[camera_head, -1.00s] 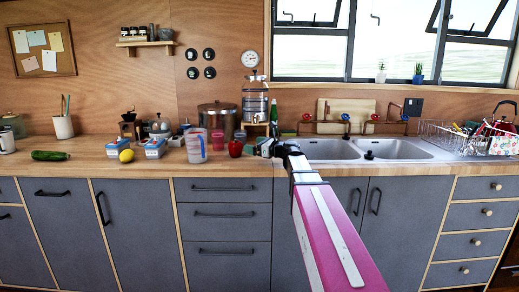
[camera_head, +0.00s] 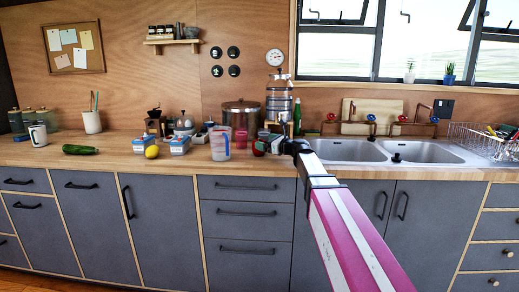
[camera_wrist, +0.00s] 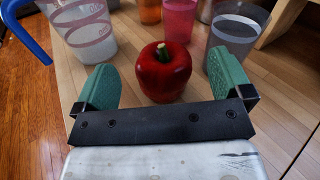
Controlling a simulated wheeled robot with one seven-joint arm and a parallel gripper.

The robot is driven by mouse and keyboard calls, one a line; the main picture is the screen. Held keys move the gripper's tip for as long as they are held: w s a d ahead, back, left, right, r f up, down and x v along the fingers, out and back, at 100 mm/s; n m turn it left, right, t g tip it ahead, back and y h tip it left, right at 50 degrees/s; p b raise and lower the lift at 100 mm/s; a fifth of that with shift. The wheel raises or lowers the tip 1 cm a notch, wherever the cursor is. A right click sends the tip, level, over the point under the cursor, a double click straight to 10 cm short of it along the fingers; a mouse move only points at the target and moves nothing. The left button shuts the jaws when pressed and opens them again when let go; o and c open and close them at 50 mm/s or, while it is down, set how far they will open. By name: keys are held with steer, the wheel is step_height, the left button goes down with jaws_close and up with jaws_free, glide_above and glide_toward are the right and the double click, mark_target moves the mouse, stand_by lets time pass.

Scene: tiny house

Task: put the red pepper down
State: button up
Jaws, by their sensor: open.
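The red pepper (camera_wrist: 164,76) stands upright on the wooden counter, its green stem up. In the wrist view it sits between the two green fingers of my gripper (camera_wrist: 163,66), with a gap on each side. The gripper is open and holds nothing. In the head view the pepper (camera_head: 259,148) is small and partly covered by my gripper (camera_head: 272,146), which reaches in from the right.
A clear measuring jug (camera_wrist: 83,30) with a blue handle stands left of the pepper. A pink cup (camera_wrist: 179,18) is behind it and a grey glass (camera_wrist: 236,32) to the right. The sink (camera_head: 345,150) lies right. Bare counter (camera_head: 112,156) shows farther left.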

mark_target(260, 140)
steer(key=x, duration=0.4)
steer(key=shift+w, duration=0.15)
steer(key=c, duration=1.1)
steer(key=shift+o, duration=0.2)
steer(key=shift+r, duration=0.1)
